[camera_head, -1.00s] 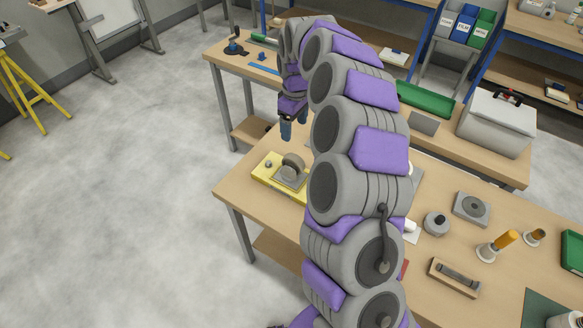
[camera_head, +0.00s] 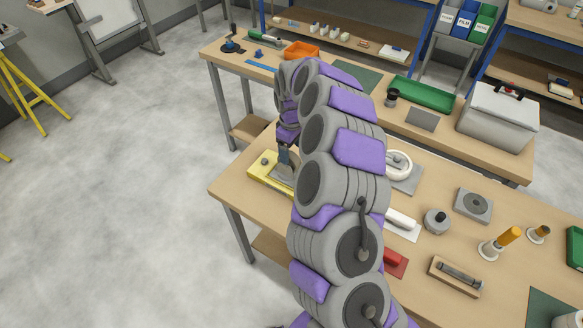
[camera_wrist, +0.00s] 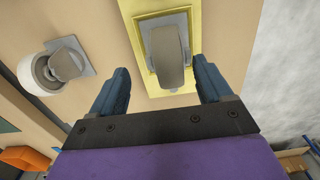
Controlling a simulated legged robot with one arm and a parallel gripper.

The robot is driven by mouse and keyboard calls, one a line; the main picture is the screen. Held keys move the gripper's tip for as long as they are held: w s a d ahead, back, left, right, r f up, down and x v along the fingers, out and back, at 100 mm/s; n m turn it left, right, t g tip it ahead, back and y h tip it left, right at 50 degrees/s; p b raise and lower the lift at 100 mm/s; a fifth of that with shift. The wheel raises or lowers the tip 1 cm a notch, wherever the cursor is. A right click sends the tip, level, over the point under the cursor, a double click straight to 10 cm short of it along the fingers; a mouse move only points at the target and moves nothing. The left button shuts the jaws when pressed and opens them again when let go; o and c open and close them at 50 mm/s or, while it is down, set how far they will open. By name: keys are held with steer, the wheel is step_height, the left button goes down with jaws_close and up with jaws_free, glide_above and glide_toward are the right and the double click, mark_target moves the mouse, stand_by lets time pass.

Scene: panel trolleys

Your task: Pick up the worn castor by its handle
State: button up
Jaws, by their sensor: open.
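A castor (camera_wrist: 168,52) with a dull grey-brown wheel, by its look the worn one, sits on a grey plate in a yellow tray (camera_head: 260,172). The tray is at the left end of the near bench. My gripper (camera_wrist: 160,68) is open and points down at this castor. In the wrist view its two blue fingers are on either side of the wheel, with a gap at each side. In the head view my gripper (camera_head: 284,162) is right over the castor, which my gripper and arm partly hide. I cannot make out a separate handle.
A white-wheeled castor (camera_head: 398,163) stands on a grey plate to the right; it also shows in the wrist view (camera_wrist: 52,72). A white-handled tool (camera_head: 402,218), a round grey part (camera_head: 436,221) and a wooden block (camera_head: 456,278) lie further right.

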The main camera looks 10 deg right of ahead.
steer(key=a+f, duration=0.1)
steer(key=f+b, duration=0.1)
steer(key=f, duration=0.1)
steer(key=a+f, duration=0.1)
steer(key=shift+a+f, duration=0.15)
steer(key=shift+a, duration=0.2)
steer(key=shift+d+f+b, duration=0.15)
steer(key=shift+f+b, duration=0.2)
steer(key=shift+f, duration=0.05)
steer(key=shift+d, duration=0.95)
steer(key=shift+a, duration=0.15)
steer(key=c, duration=0.3)
steer(key=shift+a, duration=0.7)
steer(key=c, duration=0.5)
steer(key=shift+d, duration=0.5)
steer(key=c, duration=0.6)
steer(key=shift+a, duration=0.15)
jaws_close()
